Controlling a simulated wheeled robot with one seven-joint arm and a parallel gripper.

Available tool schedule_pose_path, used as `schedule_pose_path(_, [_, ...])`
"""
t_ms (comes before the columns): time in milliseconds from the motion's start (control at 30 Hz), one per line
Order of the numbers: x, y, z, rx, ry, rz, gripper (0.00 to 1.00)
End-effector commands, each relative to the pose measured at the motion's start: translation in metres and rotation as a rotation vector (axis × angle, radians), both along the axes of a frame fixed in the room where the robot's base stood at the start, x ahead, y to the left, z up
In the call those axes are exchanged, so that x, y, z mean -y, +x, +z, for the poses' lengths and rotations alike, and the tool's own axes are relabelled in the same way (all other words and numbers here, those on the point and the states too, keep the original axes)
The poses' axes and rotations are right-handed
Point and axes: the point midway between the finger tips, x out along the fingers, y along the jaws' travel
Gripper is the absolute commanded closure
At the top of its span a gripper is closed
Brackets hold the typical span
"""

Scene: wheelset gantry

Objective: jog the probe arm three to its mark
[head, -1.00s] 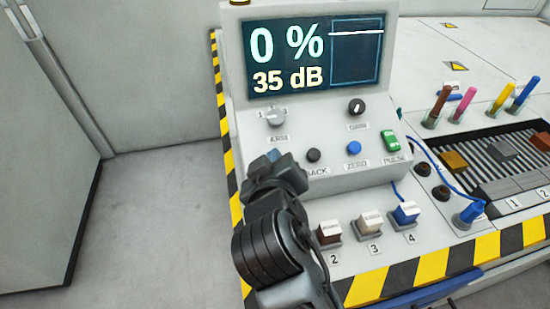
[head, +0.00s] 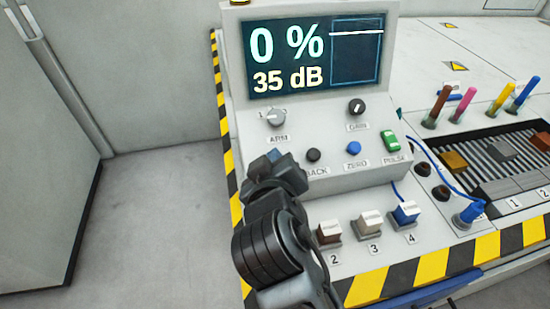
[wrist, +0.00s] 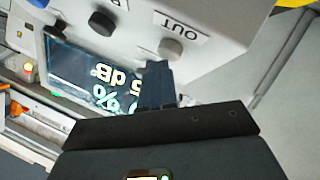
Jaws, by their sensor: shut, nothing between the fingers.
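My gripper (head: 268,160) is shut and empty in front of the console's sloped panel. In the head view my gripper hides that button. The black BACK button (head: 314,155) is just right of my gripper. The ARM knob (head: 275,117) is above it; its setting is not clear. The screen (head: 290,60) reads 0 % and 35 dB, with a flat line near the top of its graph. I cannot make out probe arm three.
The panel also has a GAIN knob (head: 356,106), a blue ZERO button (head: 353,148) and a green PULSE switch (head: 390,141). Blocks numbered 2, 3 (head: 370,222) and 4 stand below. Coloured sticks (head: 500,97) and a ribbed tray are at right. Open floor lies left.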

Motion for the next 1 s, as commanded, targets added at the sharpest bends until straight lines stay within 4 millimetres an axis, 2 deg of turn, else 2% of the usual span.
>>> schedule_pose_path(567, [0.0,0.0,0.0,-0.001,0.0,0.0,1.0])
schedule_pose_path(1000, [0.002,-0.008,0.017,-0.001,-0.001,0.001,1.0])
